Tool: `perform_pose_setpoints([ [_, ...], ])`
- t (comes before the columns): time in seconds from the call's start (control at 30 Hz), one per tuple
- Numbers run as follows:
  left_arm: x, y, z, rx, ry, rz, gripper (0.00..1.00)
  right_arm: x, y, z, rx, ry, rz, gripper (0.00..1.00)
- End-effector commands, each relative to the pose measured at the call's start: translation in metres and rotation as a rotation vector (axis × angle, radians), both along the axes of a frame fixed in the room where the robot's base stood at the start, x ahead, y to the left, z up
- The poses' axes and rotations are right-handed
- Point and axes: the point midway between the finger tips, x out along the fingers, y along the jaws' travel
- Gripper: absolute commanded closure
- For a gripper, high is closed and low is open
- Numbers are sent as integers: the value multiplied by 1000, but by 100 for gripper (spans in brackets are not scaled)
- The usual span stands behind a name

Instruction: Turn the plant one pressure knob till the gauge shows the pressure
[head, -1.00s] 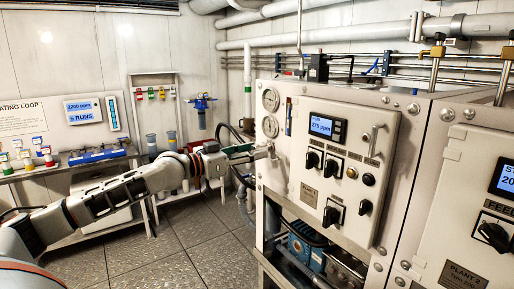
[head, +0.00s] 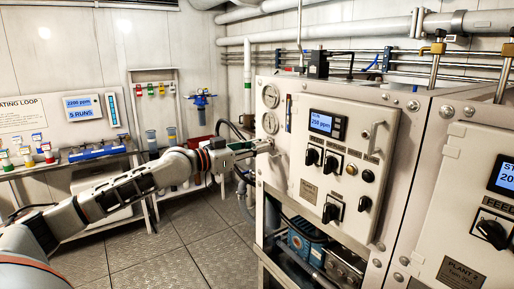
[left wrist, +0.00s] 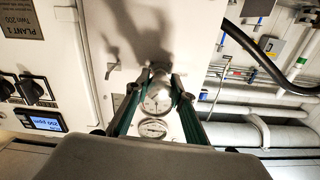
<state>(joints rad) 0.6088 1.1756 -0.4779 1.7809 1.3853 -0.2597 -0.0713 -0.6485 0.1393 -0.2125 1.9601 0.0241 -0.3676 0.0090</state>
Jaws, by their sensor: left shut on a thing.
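The plant one cabinet (head: 294,168) carries a white front panel with two round gauges on its left side, an upper gauge (head: 271,97) and a lower gauge (head: 270,123). My left gripper (head: 264,146) is at the cabinet just below the gauges. In the left wrist view my left gripper (left wrist: 157,80) has its two green-edged fingers closed around a small pale pressure knob (left wrist: 158,72). The gauges show there between the fingers, one gauge (left wrist: 157,102) nearer the knob and another gauge (left wrist: 153,128). Their needles are too small to read surely. My right gripper is out of view.
The plant one display (head: 327,124) reads about 258 ppm. Black rotary switches (head: 333,211) and a door handle (head: 374,138) stick out of the panel. The plant 2 cabinet (head: 450,222) stands to the right. A bench (head: 85,166) with valves is at left. The floor between is clear.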

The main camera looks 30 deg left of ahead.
Motion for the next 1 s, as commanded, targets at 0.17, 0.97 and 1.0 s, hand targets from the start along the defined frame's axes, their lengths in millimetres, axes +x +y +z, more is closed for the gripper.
perform_pose_setpoints([
  [0.17,0,0,0,27,-11,0,99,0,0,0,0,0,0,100],
  [0.97,-22,11,-1,30,-8,3,59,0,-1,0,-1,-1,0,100],
  [1.0,-27,12,-1,31,-7,1,59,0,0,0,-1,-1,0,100],
])
